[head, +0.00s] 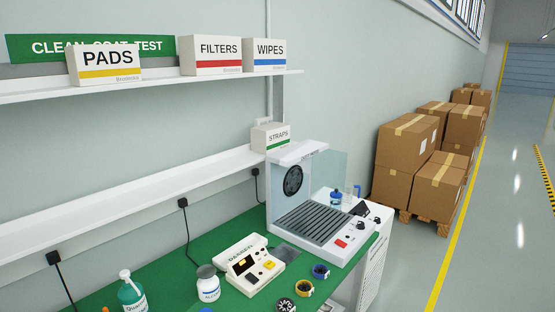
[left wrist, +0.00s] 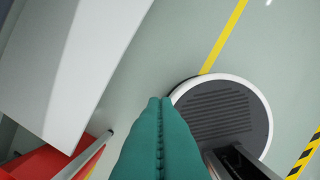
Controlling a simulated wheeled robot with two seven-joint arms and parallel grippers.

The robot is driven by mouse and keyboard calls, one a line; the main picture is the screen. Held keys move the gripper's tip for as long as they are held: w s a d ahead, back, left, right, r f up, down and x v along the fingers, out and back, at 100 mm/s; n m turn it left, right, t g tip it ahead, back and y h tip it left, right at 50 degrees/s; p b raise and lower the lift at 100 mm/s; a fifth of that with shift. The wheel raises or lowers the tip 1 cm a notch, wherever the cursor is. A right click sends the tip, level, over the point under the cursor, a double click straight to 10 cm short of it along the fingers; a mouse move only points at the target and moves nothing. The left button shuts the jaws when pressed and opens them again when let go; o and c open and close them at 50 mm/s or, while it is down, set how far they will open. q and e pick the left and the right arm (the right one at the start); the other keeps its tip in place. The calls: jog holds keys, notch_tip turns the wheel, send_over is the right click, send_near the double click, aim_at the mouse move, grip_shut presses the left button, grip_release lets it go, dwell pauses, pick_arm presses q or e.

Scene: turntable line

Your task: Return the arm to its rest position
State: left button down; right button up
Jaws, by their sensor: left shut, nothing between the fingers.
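My left gripper (left wrist: 160,102) shows in the left wrist view as two teal fingers pressed together along a seam, with nothing between them. It hangs over open grey floor, apart from any object. Neither gripper nor arm shows in the head view. My right gripper is not seen in either view.
In the head view, a green bench (head: 222,222) holds a white machine with a grille (head: 312,224), a tester (head: 254,268) and bottles. Shelves hold boxes. Cartons (head: 408,140) stand behind. The left wrist view shows a white panel (left wrist: 75,60) and red item (left wrist: 45,160).

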pick_arm(q)
jog(key=s+a+f+b, duration=0.1)
jog(key=s+f+b, duration=0.1)
jog(key=s+f, duration=0.5)
jog(key=s+a+f+g+b, duration=0.1)
jog(key=s+f+b, duration=0.2)
jog(key=s+f, duration=0.5)
notch_tip(320, 180, down, 4)
jog(key=shift+a+f, duration=0.2)
jog(key=shift+a, duration=0.2)
